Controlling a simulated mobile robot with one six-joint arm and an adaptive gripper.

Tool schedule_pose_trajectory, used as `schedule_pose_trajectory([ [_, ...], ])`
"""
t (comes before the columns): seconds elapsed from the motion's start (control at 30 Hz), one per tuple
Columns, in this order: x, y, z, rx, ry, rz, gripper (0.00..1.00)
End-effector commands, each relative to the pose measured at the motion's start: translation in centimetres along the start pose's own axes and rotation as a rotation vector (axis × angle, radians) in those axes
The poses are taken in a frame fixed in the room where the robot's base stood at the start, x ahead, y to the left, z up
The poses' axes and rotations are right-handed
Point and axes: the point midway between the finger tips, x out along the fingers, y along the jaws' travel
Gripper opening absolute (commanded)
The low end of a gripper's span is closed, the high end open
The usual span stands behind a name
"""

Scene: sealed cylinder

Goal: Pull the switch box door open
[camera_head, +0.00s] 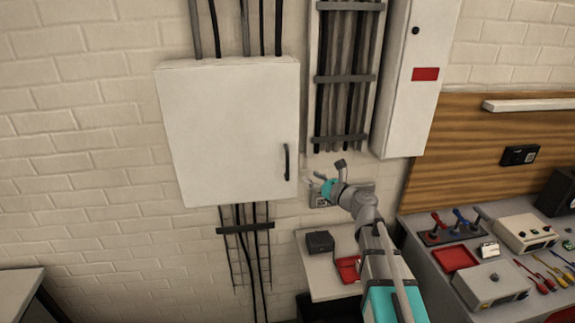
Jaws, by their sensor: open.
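The switch box (228,125) is a white wall cabinet left of the middle. Its door looks shut. A dark vertical handle (287,162) sits near the door's right edge. My gripper (321,175) is at the end of my arm, to the right of the handle and a little lower in the picture. It is small in view and appears apart from the handle, with nothing visible between its fingers. How far it stands from the door in depth is hard to tell.
A cable tray (345,75) and a tall white cabinet (414,80) are right of the switch box. Below are a small table (322,283) with a dark box (320,242) and a workbench (440,270) with tools. Bare brick wall (80,130) lies left.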

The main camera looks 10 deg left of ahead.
Motion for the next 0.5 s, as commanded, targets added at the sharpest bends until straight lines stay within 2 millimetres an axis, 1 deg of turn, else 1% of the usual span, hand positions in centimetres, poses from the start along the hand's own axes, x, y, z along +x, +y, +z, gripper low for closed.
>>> schedule_pose_trajectory([
  [0.03, 0.9, -0.1, 0.0, 0.000, 0.000, 0.003, 0.52],
  [0.5, 8.0, -0.1, 0.0, 0.000, 0.000, 0.001, 0.52],
])
